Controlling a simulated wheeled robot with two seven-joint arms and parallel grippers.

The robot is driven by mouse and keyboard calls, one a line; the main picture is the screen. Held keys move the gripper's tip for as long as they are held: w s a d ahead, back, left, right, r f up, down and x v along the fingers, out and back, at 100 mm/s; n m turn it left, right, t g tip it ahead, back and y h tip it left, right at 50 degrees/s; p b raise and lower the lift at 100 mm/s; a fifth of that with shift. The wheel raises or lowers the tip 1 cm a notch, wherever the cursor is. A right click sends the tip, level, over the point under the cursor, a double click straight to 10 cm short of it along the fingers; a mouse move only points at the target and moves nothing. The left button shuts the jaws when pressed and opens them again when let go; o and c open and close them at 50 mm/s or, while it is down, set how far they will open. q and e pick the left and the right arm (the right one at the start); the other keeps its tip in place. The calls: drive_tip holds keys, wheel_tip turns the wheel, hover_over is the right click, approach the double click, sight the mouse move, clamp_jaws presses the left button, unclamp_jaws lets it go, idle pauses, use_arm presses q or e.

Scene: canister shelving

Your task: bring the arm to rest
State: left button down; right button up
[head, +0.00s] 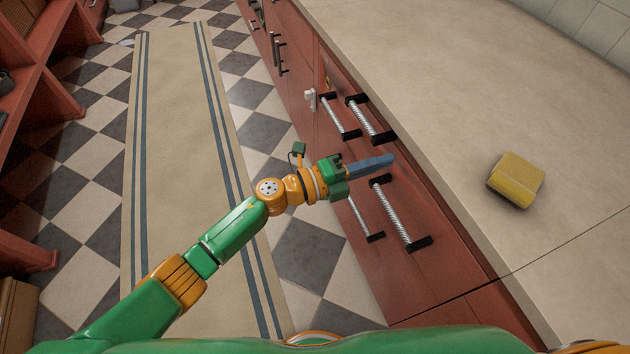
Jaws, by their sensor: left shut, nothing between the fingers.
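My left arm, green and orange, reaches in from the lower left in the head view. My left gripper (372,164) is at its end, with blue-grey fingers shut and nothing held between them. It is in front of the red drawer fronts, near the metal bar handles, and below the counter edge in the picture. I cannot tell whether the fingertips touch the cabinet. My right gripper is not in view.
A beige counter (430,70) with a yellow sponge-like block (516,180) fills the right. Red cabinets with bar handles (404,214) stand below it. A striped runner (170,150) lies on the checkered floor. Red shelving (45,110) stands at the left.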

use_arm(q)
drive_tip(key=v, duration=1)
drive_tip(key=w+a+f+n+t+y+p, duration=0.2)
drive_tip(key=w+a+f+n+t+y, duration=0.4)
drive_tip(key=n, duration=0.4)
drive_tip(key=s+a+f+n+y+p, duration=0.1)
drive_tip(key=s+a+f+n+y, duration=0.15)
drive_tip(key=a+f+n, duration=0.4)
drive_tip(key=s+a+f+n+y+p, duration=0.15)
drive_tip(key=a+f+n+y, duration=0.25)
drive_tip(key=f, duration=0.5)
drive_tip(key=s+a+f+n+g+y, duration=0.1)
drive_tip(key=s+f, duration=0.4)
drive_tip(key=s, duration=0.6)
drive_tip(key=s+a+f+n+g+y, duration=0.2)
drive_tip(key=s+f+n+g, duration=0.3)
drive_tip(key=s, duration=0.6)
drive_tip(key=s+a+f+n+g+y+p, duration=0.1)
drive_tip(key=s+a+f+n+g, duration=0.2)
drive_tip(key=s, duration=0.8)
drive_tip(key=shift+s+a+f+g+y, duration=0.15)
drive_tip(key=shift+a+f+g+y, duration=0.25)
drive_tip(key=shift+f+g, duration=0.45)
drive_tip(key=shift+n, duration=0.25)
